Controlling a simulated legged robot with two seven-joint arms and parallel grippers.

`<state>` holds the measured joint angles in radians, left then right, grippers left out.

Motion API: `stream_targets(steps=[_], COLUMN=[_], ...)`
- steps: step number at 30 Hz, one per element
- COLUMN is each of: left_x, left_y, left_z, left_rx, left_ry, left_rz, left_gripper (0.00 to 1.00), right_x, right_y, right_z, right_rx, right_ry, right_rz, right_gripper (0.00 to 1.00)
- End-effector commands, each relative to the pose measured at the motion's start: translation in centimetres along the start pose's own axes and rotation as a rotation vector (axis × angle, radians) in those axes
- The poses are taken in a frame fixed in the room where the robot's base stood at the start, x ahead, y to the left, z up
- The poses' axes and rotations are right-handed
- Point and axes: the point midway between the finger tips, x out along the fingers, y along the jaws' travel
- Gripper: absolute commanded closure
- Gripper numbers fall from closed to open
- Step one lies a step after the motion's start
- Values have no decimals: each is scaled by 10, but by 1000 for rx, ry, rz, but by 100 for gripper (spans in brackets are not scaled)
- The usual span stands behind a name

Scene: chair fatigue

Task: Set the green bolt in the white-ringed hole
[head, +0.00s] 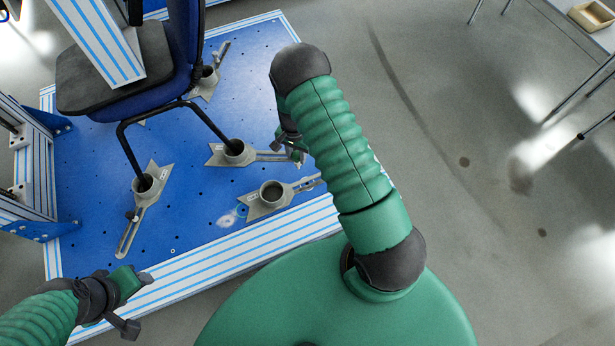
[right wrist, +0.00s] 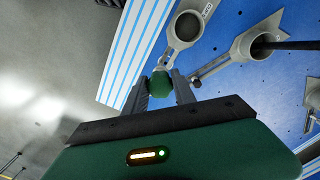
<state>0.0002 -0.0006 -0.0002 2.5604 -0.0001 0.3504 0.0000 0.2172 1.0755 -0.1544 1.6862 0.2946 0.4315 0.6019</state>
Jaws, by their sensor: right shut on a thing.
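My right gripper (head: 297,155) is above the blue plate (head: 185,215), beside the clamps, and partly hidden by my own arm in the head view. In the right wrist view, its two fingers (right wrist: 160,82) are shut on the green bolt (right wrist: 160,86), whose rounded green end shows between them. The bolt cannot be made out clearly in the head view. A whitish ring mark around a hole (head: 228,220) lies on the plate near its front edge, left of the nearest clamp. My left gripper (head: 140,303) is open and empty at the lower left, near the plate's striped edge.
Grey clamps with round cups stand on the plate: one nearest (head: 270,194), one behind it (head: 233,152), one at left (head: 148,190). A blue office chair (head: 185,50) rests its legs in cups. Blue-striped frame posts (head: 100,40) stand at left.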

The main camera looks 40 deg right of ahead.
Motion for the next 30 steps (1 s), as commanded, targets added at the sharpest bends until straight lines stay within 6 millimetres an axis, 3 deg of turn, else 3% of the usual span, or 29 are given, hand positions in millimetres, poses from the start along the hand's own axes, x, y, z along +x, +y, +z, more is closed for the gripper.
stream_targets(steps=[1, 3, 7, 11, 15, 30], left_x=[46, 76, 127, 159, 170, 162], left_y=[0, 0, 0, 0, 0, 0], left_z=[11, 18, 30, 37, 40, 38], left_rx=[0, 0, 0, 0, 0, 0], left_ry=[0, 0, 0, 0, 0, 1], left_rz=[0, 0, 0, 0, 0, 0], left_gripper=[46, 46, 46, 46, 46, 46], right_x=[50, 84, 142, 180, 192, 189], right_y=[-1, 0, 0, 0, 0, -1], right_z=[-11, -25, -49, -66, -75, -72], right_rx=[63, 159, 324, 445, 510, 518], right_ry=[-1, -5, -15, -24, -29, -32], right_rz=[-3, -9, -22, -34, -43, -42], right_gripper=[100, 100, 100, 100, 100, 100])
